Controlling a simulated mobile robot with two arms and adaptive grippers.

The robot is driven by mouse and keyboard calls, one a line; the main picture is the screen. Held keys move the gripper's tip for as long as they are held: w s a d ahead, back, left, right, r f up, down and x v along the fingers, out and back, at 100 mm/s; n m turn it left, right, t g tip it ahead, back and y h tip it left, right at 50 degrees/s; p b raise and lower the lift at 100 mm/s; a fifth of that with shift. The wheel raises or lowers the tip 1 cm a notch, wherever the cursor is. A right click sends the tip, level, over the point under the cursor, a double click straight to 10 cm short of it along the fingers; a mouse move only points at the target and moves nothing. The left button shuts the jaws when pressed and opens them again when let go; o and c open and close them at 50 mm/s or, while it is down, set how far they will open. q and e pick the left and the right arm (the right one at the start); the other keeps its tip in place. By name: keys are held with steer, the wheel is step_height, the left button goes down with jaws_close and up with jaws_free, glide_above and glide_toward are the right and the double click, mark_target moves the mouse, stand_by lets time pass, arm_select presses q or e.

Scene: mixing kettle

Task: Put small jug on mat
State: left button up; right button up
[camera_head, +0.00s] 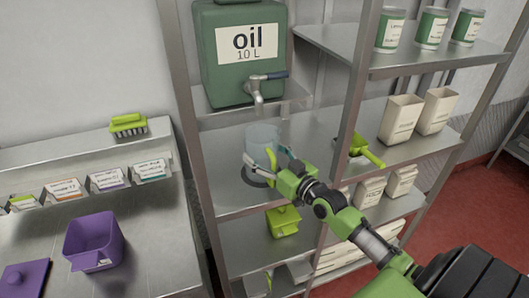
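The small jug (262,136) is a clear, bluish, see-through vessel on the middle shelf, below the tap of the oil container. My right gripper (266,158) comes in from the right, and its fingers lie on either side of the jug's lower part, seemingly shut on it. The jug looks upright. A dark round mat (252,180) shows on the shelf just below the jug and fingers, partly hidden by them. I cannot tell whether the jug's base touches the mat. My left gripper is not in view.
A green oil container (243,60) with a metal tap (258,90) stands just above. A metal post (352,95) rises right of the jug. A green scoop (365,150) and white boxes (401,118) sit further right. A purple bin (92,242) stands on the left counter.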

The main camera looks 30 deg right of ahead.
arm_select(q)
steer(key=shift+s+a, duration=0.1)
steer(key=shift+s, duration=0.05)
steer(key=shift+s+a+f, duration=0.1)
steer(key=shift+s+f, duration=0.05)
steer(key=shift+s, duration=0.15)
arm_select(e)
steer(key=o, duration=1.2)
steer(key=shift+f, duration=0.1)
steer(key=s, duration=0.3)
steer(key=s+b, duration=0.1)
steer(key=s, duration=0.2)
steer(key=s+b, duration=0.1)
steer(key=s, duration=0.3)
steer(key=shift+s+d, duration=0.1)
steer(key=shift+d, duration=0.25)
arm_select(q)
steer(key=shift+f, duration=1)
arm_select(e)
steer(key=shift+s, duration=0.9)
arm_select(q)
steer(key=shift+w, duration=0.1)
arm_select(e)
steer(key=shift+d, duration=0.1)
